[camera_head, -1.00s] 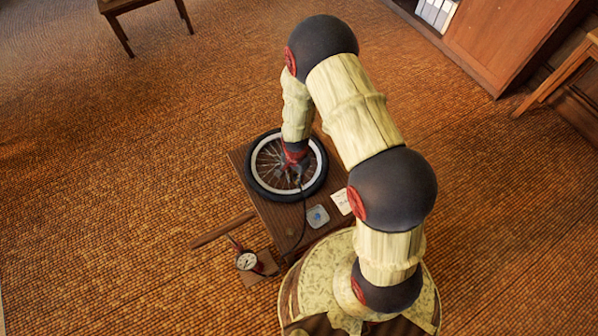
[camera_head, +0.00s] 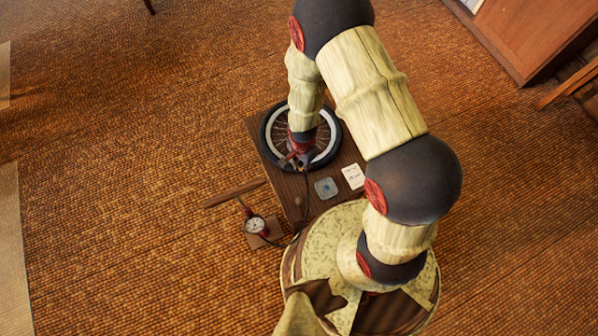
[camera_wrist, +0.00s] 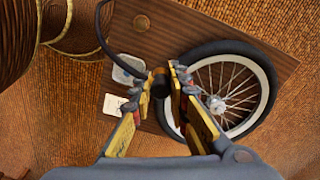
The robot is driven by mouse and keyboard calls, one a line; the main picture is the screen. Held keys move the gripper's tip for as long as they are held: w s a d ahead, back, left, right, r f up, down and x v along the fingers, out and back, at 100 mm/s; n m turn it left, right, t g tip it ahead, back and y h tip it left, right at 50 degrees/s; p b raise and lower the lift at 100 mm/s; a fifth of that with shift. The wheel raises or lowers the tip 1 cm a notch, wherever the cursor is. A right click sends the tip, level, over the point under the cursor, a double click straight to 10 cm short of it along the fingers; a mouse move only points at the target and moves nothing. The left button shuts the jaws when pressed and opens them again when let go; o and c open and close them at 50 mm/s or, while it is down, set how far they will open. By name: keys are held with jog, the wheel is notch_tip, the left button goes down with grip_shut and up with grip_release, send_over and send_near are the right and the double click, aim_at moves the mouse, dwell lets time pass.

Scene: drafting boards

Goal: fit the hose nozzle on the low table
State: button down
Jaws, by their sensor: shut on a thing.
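The hose nozzle (camera_wrist: 160,84) is a short dark cylinder at the end of a thin black hose. My gripper (camera_wrist: 158,84) is shut on it, with one finger on each side. In the head view my gripper (camera_head: 298,160) is over the near side of the spoked wheel (camera_head: 269,140), and the nozzle is too small to make out. The wheel lies flat on the low wooden table (camera_head: 287,196). In the wrist view the wheel (camera_wrist: 262,62) is to the right of the nozzle, with its tyre close beside the right finger. I cannot make out a valve.
A small grey-blue dish (camera_head: 326,188), a white card (camera_head: 352,176) and a small round wooden piece (camera_head: 298,201) lie on the table. A pump with a round gauge (camera_head: 255,225) stands on the floor at the left. The woven floor farther left is clear.

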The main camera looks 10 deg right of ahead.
jog(key=shift+r+p, duration=0.8)
jog(key=shift+r, duration=0.2)
jog(key=s+a, duration=0.2)
jog(key=s, duration=0.5)
jog(key=shift+a, duration=0.35)
jog(key=shift+f, duration=0.15)
notch_tip(320, 180, down, 17)
jog(key=b, duration=1.6)
dwell(0.4)
